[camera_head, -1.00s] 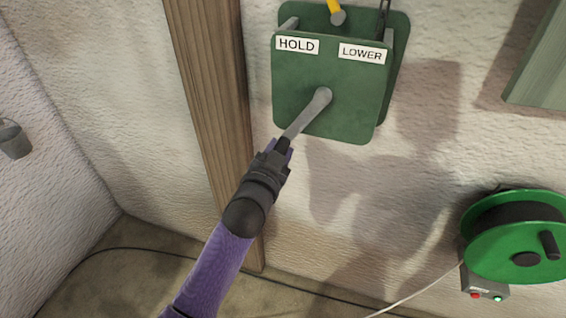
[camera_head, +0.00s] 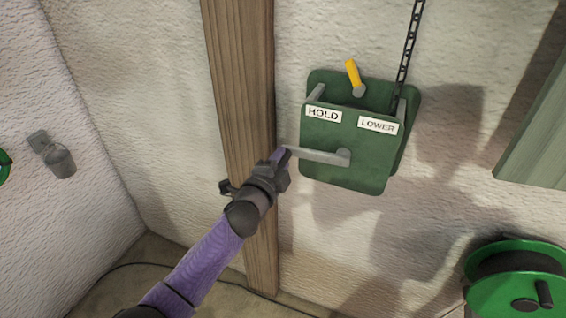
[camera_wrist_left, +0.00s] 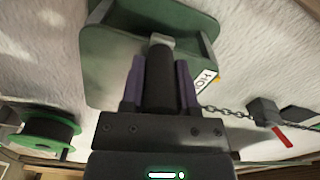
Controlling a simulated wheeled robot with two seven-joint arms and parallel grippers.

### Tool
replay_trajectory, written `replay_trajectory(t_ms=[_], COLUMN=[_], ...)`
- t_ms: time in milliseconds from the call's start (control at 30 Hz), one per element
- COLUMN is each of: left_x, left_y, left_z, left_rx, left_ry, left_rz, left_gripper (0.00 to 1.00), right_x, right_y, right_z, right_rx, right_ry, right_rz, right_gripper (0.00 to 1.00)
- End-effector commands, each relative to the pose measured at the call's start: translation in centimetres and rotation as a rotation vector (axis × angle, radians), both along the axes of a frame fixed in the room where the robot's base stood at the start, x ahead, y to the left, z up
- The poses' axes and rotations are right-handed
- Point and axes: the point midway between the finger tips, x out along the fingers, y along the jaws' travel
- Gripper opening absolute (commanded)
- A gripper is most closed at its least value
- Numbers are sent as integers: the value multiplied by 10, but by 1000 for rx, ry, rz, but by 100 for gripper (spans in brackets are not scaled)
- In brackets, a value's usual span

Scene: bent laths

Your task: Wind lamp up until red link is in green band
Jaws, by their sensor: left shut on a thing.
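A green winch box (camera_head: 345,165) is on the wall, its crank arm (camera_head: 318,155) pointing left. My left gripper (camera_head: 284,158) is at the crank's outer end. In the left wrist view, its fingers (camera_wrist_left: 160,85) are shut around the dark crank grip (camera_wrist_left: 160,72). A yellow lever (camera_head: 353,74) on top leans left, towards the HOLD label (camera_head: 324,114) and away from LOWER (camera_head: 377,125). A dark chain (camera_head: 409,45) runs up from the winch. I cannot make out a red link, green band or lamp in the head view. My right gripper is not in view.
A wooden post (camera_head: 243,110) stands just left of the winch, behind my left arm. A green cable reel (camera_head: 515,285) is at the lower right. A grey bucket-like holder (camera_head: 58,158) hangs on the left wall. A red piece (camera_wrist_left: 283,137) shows near the chain in the wrist view.

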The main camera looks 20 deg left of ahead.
Motion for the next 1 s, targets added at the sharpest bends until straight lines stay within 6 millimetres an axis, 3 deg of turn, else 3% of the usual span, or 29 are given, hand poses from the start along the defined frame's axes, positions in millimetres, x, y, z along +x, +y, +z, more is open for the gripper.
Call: replay_trajectory(t_ms=[100,400,1000], left_x=[0,0,0], left_y=[1,-1,-3], left_z=[17,33,38], left_rx=[85,239,303], left_ry=[-8,-13,-15], left_rz=[0,0,-1], left_gripper=[0,0,0], right_x=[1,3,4], right_y=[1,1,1], right_z=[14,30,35], right_rx=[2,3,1], right_ry=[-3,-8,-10], right_rz=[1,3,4], right_gripper=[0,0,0])
